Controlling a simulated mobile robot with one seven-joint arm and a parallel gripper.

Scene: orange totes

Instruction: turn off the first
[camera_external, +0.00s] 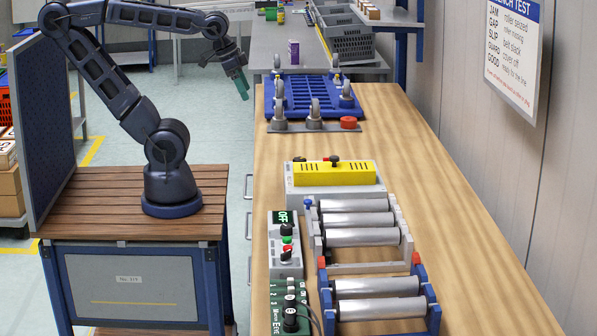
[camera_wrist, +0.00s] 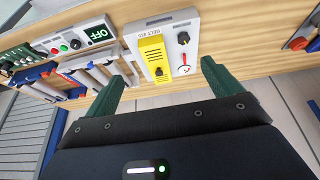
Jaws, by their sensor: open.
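A grey control box (camera_external: 285,250) stands at the bench's left edge, with a display reading OFF (camera_external: 285,217), red and green buttons and a dark knob (camera_external: 286,254). It also shows at the upper left of the wrist view (camera_wrist: 85,41). A green box with dark knobs (camera_external: 290,312) stands in front of it. A grey unit with a yellow cover (camera_external: 335,173) lies behind the rollers; the wrist view shows its black knob (camera_wrist: 183,38) and a small dial (camera_wrist: 184,70). My gripper (camera_external: 243,88) is open and empty, raised left of the bench, apart from everything; its green fingers show in the wrist view (camera_wrist: 163,68).
Grey roller sets stand right of the control box, one in a grey frame (camera_external: 312,240) and one in a blue frame (camera_external: 433,300). A blue caster frame (camera_external: 300,95) lies at the back. The bench's right side (camera_external: 460,250) is clear. A wall sign (camera_external: 513,48) hangs right.

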